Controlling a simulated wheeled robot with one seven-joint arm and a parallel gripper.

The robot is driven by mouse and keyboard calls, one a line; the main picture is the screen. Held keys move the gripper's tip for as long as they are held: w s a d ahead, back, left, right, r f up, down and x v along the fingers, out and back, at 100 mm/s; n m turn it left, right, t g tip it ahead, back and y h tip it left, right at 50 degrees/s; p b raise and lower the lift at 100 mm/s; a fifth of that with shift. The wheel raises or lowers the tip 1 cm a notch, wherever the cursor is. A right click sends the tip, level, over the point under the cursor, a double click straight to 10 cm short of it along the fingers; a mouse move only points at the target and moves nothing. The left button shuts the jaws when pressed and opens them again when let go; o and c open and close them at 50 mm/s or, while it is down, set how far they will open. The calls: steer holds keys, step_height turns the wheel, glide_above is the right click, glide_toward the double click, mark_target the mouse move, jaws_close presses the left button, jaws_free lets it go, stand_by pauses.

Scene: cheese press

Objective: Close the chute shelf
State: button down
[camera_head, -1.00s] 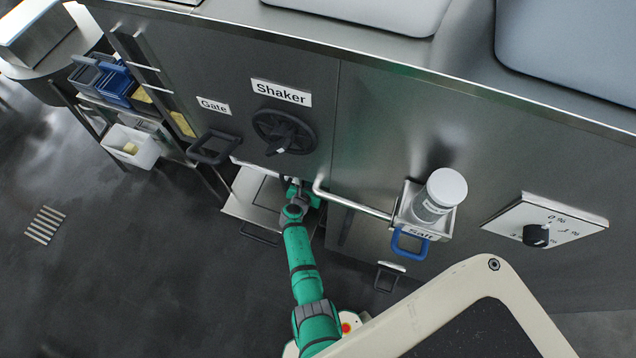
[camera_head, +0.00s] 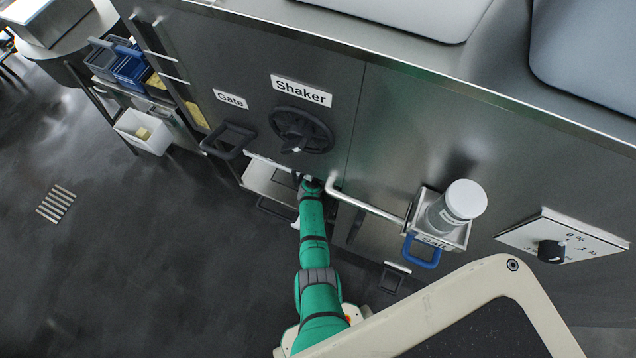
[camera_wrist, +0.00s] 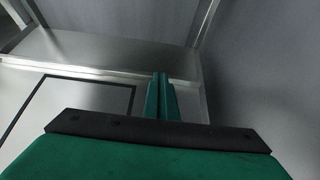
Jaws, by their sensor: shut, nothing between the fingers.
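The chute shelf (camera_head: 262,179) is a light metal tray sticking out a little from the machine front, below the Gate and Shaker labels. A dark handle (camera_head: 275,208) sits at its front edge. My green arm reaches in at the shelf's right side, and my gripper (camera_head: 308,180) is mostly hidden there by the arm. In the wrist view my gripper (camera_wrist: 162,84) shows its two green fingers shut together with nothing between them. They point at a metal edge beside a light panel with a dark outline. I cannot tell whether they touch it.
A bent metal pipe (camera_head: 370,202) runs just right of my gripper to the salt jar (camera_head: 456,206) on its bracket with a blue handle. The black gate handle (camera_head: 228,141) and shaker knob (camera_head: 301,131) are above.

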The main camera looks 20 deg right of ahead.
steer(key=v, duration=0.5)
steer(key=shift+a, duration=0.4)
steer(key=s+a, duration=0.3)
steer(key=a, duration=0.1)
steer(key=s+a, duration=0.4)
steer(key=shift+s+a+f, duration=0.1)
steer(key=shift+s+a, duration=0.2)
steer(key=shift+a, duration=0.05)
